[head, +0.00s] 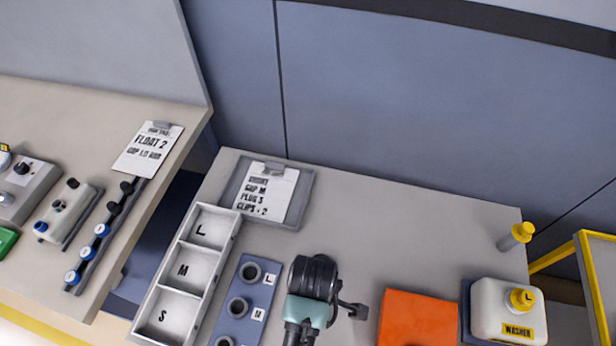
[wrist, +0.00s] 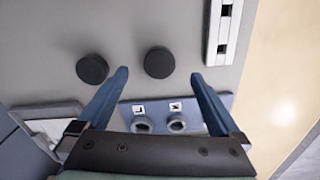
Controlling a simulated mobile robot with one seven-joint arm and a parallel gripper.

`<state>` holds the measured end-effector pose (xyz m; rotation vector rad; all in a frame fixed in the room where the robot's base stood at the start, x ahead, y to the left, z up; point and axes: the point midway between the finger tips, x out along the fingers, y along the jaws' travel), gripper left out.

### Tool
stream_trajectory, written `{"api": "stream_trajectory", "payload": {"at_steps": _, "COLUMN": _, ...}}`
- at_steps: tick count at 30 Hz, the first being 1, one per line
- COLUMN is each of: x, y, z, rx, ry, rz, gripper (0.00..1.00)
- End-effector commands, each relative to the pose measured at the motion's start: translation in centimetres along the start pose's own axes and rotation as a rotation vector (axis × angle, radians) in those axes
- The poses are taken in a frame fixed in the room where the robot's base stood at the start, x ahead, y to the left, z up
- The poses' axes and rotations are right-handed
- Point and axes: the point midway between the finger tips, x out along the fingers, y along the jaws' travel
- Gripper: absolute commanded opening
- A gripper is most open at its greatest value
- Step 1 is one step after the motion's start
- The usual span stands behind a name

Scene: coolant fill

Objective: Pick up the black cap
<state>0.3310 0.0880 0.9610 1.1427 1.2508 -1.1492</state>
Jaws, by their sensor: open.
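Two round black caps show in the wrist view, lying on the grey table top. One black cap (wrist: 158,62) appears between my fingertips, slightly nearer the top of the picture. The other black cap (wrist: 91,69) is to its left, outside my left finger. My gripper (wrist: 160,75) is open and empty, with its two blue fingers spread wide. I cannot tell how high the fingertips are above the table. In the head view my arm covers part of the table, and neither cap can be made out there.
A blue block (wrist: 190,106) with round sockets lies just below the caps; it also shows in the head view (head: 230,312). A white compartment tray (head: 233,221), an orange mat (head: 415,318) and a washer jug (head: 495,306) share the table. Its back middle is clear.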

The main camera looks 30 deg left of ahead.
Motion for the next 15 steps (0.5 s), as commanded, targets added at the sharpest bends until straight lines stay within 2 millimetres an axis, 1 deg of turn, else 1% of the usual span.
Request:
{"api": "stream_trajectory", "payload": {"at_steps": 1, "x": 0.8, "y": 0.0, "z": 0.0, "rx": 0.001, "ry": -0.001, "rz": -0.002, "gripper": 1.0}}
{"api": "stream_trajectory", "payload": {"at_steps": 3, "x": 1.6, "y": 0.1, "z": 0.0, "rx": 0.001, "ry": 0.0, "rz": 0.0, "gripper": 1.0}}
{"api": "stream_trajectory", "payload": {"at_steps": 10, "x": 2.9, "y": 0.0, "z": -0.2, "rx": 0.001, "ry": 0.0, "rz": 0.001, "gripper": 1.0}}
{"api": "stream_trajectory", "payload": {"at_steps": 15, "x": 5.0, "y": -0.2, "z": -0.6, "rx": 0.001, "ry": 0.0, "rz": 0.001, "gripper": 1.0}}
